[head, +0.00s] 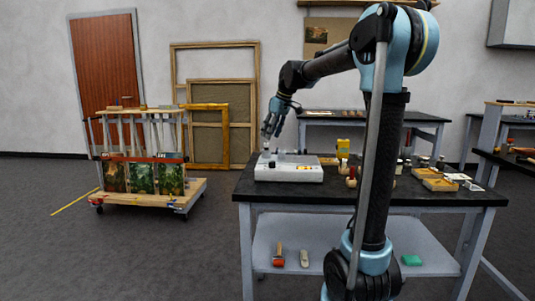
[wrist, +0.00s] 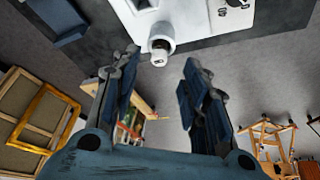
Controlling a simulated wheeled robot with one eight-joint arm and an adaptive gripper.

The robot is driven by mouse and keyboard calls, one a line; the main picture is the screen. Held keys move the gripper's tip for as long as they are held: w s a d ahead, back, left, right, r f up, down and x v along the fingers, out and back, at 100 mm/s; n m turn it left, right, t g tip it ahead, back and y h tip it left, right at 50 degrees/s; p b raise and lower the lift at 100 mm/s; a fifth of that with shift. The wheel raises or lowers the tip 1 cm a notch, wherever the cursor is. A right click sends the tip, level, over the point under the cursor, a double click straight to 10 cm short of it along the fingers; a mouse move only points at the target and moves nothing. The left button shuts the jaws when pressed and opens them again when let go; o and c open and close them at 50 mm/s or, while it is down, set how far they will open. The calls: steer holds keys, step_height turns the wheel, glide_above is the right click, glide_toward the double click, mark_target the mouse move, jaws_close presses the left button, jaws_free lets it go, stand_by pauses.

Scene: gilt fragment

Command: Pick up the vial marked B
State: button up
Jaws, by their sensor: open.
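My gripper (head: 268,133) is above the left end of a white box-like device (head: 288,171) on the dark-topped table. In the wrist view my gripper (wrist: 159,62) has its two fingers spread wide with nothing between them. A pale, round-ended vial-like piece (wrist: 160,46) stands out at the device's edge, just beyond and between the fingertips. It has a small dark mark on its end, too small to read as a letter. The white device also shows in the wrist view (wrist: 190,18). No letter B is readable in either view.
Small bottles, a yellow container (head: 343,146) and wooden trays (head: 440,185) stand on the table (head: 385,190) to the right of the device. A cart with paintings (head: 145,187) stands on the floor at left. Open floor lies between cart and table.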

mark_target(266, 150)
steer(key=shift+x, duration=2.9)
steer(key=shift+w, duration=0.15)
steer(key=c, duration=0.9)
